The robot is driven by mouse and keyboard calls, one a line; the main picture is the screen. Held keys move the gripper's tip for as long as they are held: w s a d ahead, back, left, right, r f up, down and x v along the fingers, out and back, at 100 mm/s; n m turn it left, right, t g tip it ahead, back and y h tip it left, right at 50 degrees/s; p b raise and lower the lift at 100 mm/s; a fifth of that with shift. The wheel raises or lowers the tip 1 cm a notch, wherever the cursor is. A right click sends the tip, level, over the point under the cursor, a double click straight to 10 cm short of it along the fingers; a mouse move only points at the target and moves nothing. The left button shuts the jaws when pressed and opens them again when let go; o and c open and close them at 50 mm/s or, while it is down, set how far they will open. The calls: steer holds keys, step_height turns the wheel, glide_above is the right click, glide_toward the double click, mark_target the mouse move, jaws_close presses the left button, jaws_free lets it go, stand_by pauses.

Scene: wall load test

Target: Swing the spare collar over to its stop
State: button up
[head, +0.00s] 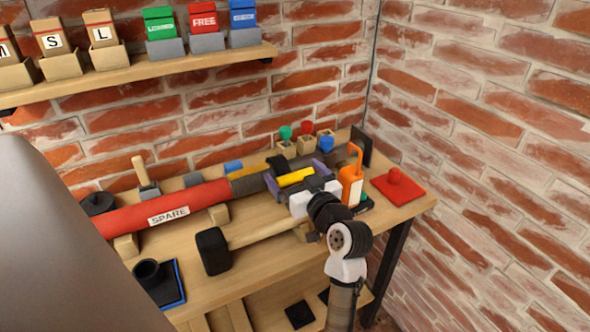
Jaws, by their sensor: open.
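A red tube labelled SPARE (190,205) lies on wooden supports along the workbench. At its right end is a dark grey cylindrical section (249,185), which runs on toward my gripper. My gripper (297,174) is over the right part of this assembly, with its two purple-tipped fingers apart. A yellow bar (296,177) lies between the fingers; I cannot tell whether they touch it. My wrist and gripper body hide much of what is below, and I cannot make out the collar's stop for certain.
A black-headed mallet (213,251) lies in front of the tube. An orange bottle (351,186) and a red pad with a knob (397,184) stand right of my gripper. Green, red and blue knobs (306,135) are behind. A shelf (140,72) holds labelled boxes above. Brick walls close the corner.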

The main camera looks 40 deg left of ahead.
steer(key=shift+w+a, duration=0.1)
steer(key=shift+a, duration=0.15)
steer(key=c, duration=1.3)
steer(key=shift+w+r, duration=0.1)
steer(key=shift+r, duration=0.05)
